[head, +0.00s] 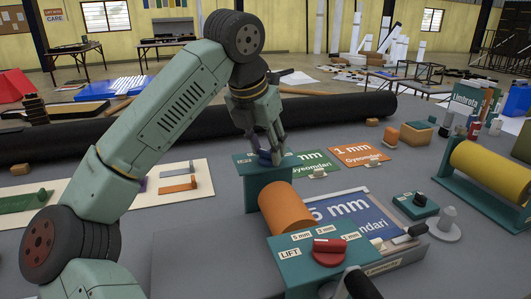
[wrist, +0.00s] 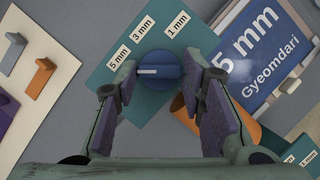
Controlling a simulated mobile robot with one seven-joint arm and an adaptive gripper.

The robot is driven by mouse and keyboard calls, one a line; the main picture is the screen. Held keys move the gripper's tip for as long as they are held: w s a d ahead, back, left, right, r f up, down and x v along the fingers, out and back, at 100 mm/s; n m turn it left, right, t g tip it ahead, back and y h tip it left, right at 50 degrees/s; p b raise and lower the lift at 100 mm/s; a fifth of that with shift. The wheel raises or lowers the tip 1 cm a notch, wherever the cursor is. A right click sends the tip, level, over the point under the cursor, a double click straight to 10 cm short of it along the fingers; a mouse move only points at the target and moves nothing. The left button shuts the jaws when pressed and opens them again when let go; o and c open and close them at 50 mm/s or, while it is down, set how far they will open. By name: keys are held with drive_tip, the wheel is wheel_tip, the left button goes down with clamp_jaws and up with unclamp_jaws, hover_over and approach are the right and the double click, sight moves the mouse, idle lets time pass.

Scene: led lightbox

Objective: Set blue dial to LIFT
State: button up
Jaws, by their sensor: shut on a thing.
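The blue dial (wrist: 160,72) sits on a teal panel (wrist: 102,84) marked 5 mm, 3 mm and 1 mm in the wrist view. Its white pointer line points left, near or just below the 5 mm label. No LIFT label shows on this panel; the left finger covers part of it. My gripper (wrist: 163,80) has a finger on each side of the dial and is shut on it. In the head view my gripper (head: 266,143) reaches down to the blue dial (head: 266,160), mostly hidden, on top of the teal stand (head: 258,180).
An orange roller (head: 286,207) lies close to the stand. A nearer teal panel carries a red dial (head: 328,251), with LIFT, 5 mm, 3 mm and 1 mm labels. A blue 5 mm Gyeomdari sign (head: 350,213) lies behind it. A yellow roller (head: 490,172) stands right.

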drive_tip(key=n+y+b, duration=0.1)
drive_tip(key=n, duration=0.1)
drive_tip(key=n+y+b, duration=0.1)
drive_tip(key=n, duration=0.2)
drive_tip(key=shift+d+t+b, duration=0.15)
drive_tip(key=shift+t+b, duration=0.15)
drive_tip(key=shift+b, duration=0.05)
drive_tip(key=shift+n, duration=0.3)
drive_tip(key=o, duration=1.1)
drive_tip(key=shift+o, duration=0.2)
drive_tip(key=shift+r, duration=0.1)
drive_tip(key=v, duration=1.2)
